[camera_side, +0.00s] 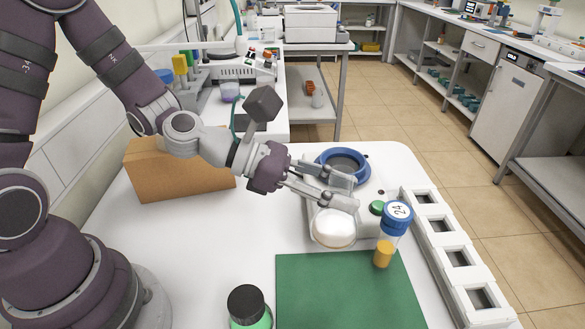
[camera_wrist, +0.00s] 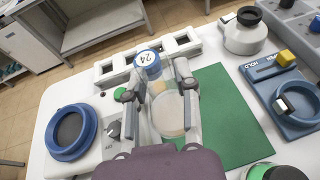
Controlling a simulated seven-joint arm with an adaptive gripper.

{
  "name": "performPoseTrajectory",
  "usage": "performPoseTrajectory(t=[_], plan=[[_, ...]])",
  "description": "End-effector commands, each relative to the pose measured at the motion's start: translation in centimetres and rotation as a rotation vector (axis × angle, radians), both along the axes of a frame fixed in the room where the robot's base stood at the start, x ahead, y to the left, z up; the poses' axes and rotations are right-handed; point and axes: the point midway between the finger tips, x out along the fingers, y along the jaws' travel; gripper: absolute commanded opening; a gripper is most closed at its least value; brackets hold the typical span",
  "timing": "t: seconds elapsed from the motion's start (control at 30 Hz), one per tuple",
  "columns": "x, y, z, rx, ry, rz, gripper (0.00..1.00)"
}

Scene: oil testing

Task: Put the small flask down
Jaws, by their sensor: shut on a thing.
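My gripper (camera_side: 345,190) is shut on the small flask (camera_side: 334,230), a clear vessel with a pale round bottom. In the wrist view the flask (camera_wrist: 170,112) is between the two fingers (camera_wrist: 158,98), partly see-through. A blue-capped jar marked 24 (camera_side: 396,218) with amber liquid stands just right of the flask, at the mat's corner.
A white rack with square openings (camera_side: 455,258) runs along the right edge. A blue ring (camera_side: 343,165) lies behind the gripper. A black-capped bottle (camera_side: 248,305) stands at the front. The green mat is mostly bare.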

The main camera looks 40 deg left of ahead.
Motion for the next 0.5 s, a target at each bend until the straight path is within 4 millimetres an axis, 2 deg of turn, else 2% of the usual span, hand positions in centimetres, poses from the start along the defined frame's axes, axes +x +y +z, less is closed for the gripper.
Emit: performPoseTrajectory(t=[0.03,0.1,0.2,0.27,0.5], plan=[[-1.2,-1.9,0.1,-0.002,-0.001,-0.067,0.00],[-2.5,-3.7,0.2,0.000,-0.002,-0.136,0.00],[-3.7,-5.1,0.1,0.000,-0.002,-0.191,0.00],[-4.0,-5.4,-0.4,-0.002,0.003,-0.205,0.00],[-4.1,-5.4,-4.8,-0.004,0.006,-0.204,0.00]])
